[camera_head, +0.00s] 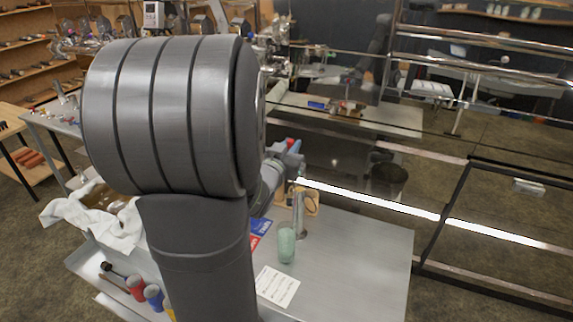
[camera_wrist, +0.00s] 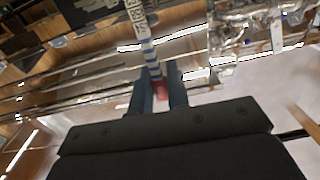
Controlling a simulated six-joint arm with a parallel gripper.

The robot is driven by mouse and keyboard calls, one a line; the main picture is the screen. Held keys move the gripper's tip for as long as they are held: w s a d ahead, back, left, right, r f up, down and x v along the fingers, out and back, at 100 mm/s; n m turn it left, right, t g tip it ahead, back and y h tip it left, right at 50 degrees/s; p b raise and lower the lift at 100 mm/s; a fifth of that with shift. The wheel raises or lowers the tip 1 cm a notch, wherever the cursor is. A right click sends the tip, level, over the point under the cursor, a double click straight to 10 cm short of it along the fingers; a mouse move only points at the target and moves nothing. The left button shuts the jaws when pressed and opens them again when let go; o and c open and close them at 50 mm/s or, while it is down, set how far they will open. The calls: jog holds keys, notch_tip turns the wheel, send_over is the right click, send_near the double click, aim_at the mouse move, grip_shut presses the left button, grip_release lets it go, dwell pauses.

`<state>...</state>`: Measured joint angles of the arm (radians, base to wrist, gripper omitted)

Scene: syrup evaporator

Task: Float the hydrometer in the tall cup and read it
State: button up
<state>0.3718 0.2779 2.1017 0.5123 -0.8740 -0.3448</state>
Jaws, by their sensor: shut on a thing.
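My gripper (camera_head: 291,156) is partly hidden behind my arm in the head view, above the far part of the metal table. In the wrist view my gripper (camera_wrist: 160,92) is shut on the hydrometer (camera_wrist: 148,50), a thin stem with blue and white bands and printed marks. A red part shows between the fingers. The tall cup (camera_head: 299,212), a narrow metal cylinder, stands upright on the table below my gripper and apart from it. Its inside cannot be seen. The hydrometer cannot be made out clearly in the head view.
A green glass (camera_head: 286,244) stands in front of the tall cup. A wooden piece (camera_head: 312,205) is beside it. A white card (camera_head: 276,286) lies nearer. A white cloth (camera_head: 110,222) and red and blue handled tools (camera_head: 145,290) are left. The table's right side (camera_head: 365,265) is clear.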

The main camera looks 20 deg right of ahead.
jog(key=w+d+r, duration=0.6)
notch_tip(320, 180, down, 19)
jog(key=shift+s+a+r, duration=0.15)
jog(key=shift+s+a, duration=0.1)
jog(key=shift+s, duration=0.05)
dwell(1.6)
jog(key=o, duration=0.9)
dwell(0.5)
jog(key=o, duration=0.8)
